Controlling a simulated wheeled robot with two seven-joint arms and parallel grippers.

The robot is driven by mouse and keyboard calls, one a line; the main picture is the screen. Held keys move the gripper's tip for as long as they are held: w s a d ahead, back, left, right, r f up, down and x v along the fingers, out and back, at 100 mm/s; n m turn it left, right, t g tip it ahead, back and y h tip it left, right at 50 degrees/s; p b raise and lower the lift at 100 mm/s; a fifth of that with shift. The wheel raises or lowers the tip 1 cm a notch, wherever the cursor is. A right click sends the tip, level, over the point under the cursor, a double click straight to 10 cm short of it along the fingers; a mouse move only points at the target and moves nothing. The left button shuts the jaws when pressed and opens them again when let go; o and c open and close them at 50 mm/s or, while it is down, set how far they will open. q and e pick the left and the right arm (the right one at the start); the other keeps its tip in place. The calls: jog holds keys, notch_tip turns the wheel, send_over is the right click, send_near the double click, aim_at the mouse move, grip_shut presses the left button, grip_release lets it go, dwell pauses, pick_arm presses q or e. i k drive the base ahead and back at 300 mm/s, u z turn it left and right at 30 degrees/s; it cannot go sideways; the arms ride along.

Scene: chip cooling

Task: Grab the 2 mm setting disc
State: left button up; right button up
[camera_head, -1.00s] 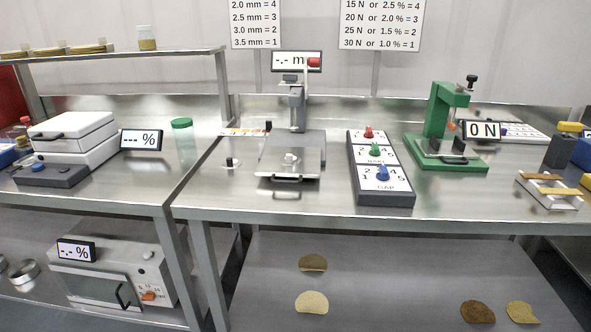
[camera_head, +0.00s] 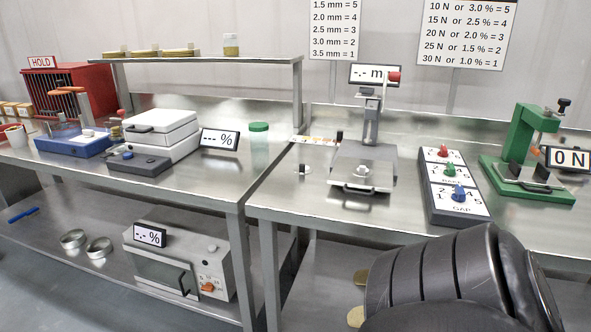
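I cannot make out a disc marked 2 mm. A pale strip (camera_head: 314,140) with small coloured marks lies at the back left of the right-hand bench, left of the gauge stand; the marks are too small to read. A small round metal piece with a dark knob (camera_head: 303,170) stands in front of the strip. The gauge stand (camera_head: 362,168) has a flat metal plate with a small round piece on it, and its display (camera_head: 374,75) shows dashes and "m".
A three-dial box (camera_head: 455,187) and a green press (camera_head: 528,165) stand right of the gauge stand. A green-lidded jar (camera_head: 259,145), a white box (camera_head: 160,132) and a blue tray (camera_head: 73,142) are on the left bench. Bench metal in front of the strip is mostly clear.

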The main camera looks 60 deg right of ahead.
aim_at(361, 171)
jog(key=u, duration=0.05)
jog(key=i, duration=1.25)
jog(key=z, duration=2.25)
